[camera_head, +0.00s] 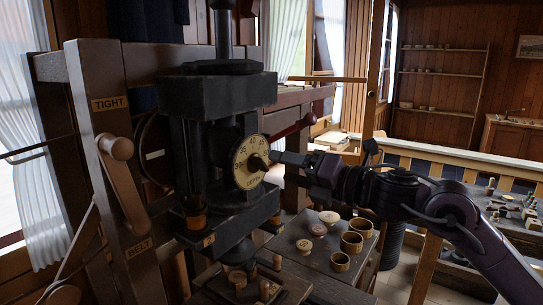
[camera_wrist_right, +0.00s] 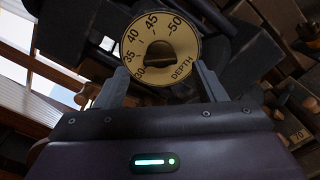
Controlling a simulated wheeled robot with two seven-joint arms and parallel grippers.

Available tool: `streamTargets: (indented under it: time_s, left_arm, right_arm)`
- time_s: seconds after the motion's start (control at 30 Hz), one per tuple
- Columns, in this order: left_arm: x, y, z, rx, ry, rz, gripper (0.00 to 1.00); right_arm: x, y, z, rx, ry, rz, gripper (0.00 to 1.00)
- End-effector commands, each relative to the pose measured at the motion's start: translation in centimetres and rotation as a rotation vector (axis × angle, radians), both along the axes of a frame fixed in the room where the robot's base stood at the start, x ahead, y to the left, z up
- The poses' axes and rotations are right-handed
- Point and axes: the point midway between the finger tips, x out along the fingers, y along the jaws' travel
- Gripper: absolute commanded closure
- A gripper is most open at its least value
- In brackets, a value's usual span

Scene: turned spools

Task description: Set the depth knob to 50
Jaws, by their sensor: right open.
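The depth dial (camera_head: 241,172) is a round cream plate with black numbers on the front of the dark machine. The wrist view shows it (camera_wrist_right: 184,35) with 30 to 50 around its rim and the word DEPTH. The dark depth knob (camera_head: 257,163) sticks out from its middle; it also shows in the wrist view (camera_wrist_right: 162,64). I cannot tell surely which number it points to. My right gripper (camera_head: 279,167) is open just in front of the dial. In the wrist view its fingers (camera_wrist_right: 162,76) stand apart on either side of the knob. My left gripper is not in view.
A wooden lever (camera_head: 122,185) stands between the TIGHT and BELT labels at left. A dark-red handle (camera_head: 293,127) reaches out behind the dial. Wooden cups (camera_head: 352,242) and knobbed pieces (camera_head: 329,217) stand on the bench below my right arm. Another bench (camera_head: 505,242) stands at right.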

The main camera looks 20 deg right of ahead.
Motion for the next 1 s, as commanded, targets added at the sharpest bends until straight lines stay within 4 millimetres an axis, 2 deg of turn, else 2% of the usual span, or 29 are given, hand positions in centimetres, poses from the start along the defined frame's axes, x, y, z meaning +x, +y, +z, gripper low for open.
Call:
streamTargets:
  time_s: [0.03,0.23,0.6,0.93,1.0]
  left_arm:
    - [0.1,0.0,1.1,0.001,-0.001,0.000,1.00]
    - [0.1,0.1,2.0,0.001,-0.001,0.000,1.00]
    - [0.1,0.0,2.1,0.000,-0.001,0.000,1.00]
    - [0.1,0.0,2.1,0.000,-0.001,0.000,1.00]
    - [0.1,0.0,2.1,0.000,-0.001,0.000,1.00]
  right_arm:
    - [0.6,0.6,0.7,0.005,0.001,0.003,0.36]
    - [2.4,2.0,0.3,0.003,-0.001,0.002,0.36]
    - [2.9,2.4,-0.1,-0.001,0.000,0.001,0.36]
    - [2.9,2.4,-0.1,-0.002,0.000,0.000,0.80]
    - [2.9,2.3,-0.1,-0.001,0.001,0.000,0.81]
